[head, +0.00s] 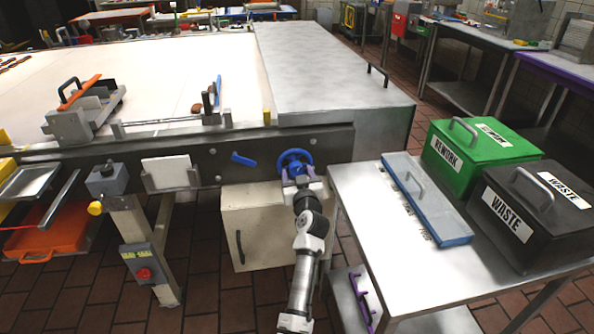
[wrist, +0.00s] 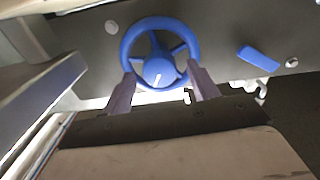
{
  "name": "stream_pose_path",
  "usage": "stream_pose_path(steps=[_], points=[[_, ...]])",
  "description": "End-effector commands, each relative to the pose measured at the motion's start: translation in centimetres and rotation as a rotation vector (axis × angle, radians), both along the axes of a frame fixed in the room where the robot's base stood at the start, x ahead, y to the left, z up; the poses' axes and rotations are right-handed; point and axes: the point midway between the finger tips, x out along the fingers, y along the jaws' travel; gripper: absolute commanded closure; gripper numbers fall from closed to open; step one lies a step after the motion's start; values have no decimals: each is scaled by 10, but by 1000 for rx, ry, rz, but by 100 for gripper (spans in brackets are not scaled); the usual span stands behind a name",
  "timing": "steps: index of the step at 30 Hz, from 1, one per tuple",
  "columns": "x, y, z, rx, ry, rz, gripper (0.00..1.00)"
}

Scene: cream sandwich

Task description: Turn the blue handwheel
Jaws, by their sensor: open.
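The blue handwheel (head: 294,160) is mounted on the dark side panel of the conveyor table in the head view. In the wrist view the blue handwheel (wrist: 127,48) shows as a ring with spokes and a round hub with a white mark. My gripper (head: 300,182) is in front of the wheel, at its lower part. In the wrist view my gripper (wrist: 162,84) is open, with one finger on each side of the wheel's lower rim. I cannot tell whether the fingers touch the rim.
A blue lever (head: 243,159) sits on the panel left of the wheel. A beige cabinet (head: 262,232) is below. A steel side table (head: 372,240) stands at right, bearing a blue-edged tray (head: 450,238), a green REWORK bin (head: 490,165) and a black WASTE bin (head: 560,225).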

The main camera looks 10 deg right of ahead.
Motion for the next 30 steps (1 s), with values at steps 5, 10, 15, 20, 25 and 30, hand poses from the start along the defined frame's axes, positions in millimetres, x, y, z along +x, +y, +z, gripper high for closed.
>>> stream_pose_path(steps=[5,10,15,20,25,30], points=[[12,0,0,1,0,0,41],[13,0,0,1,0,0,41],[13,0,0,0,0,0,45],[13,0,0,0,0,0,66],[13,0,0,0,0,0,85],[13,0,0,10,0,0,85]])
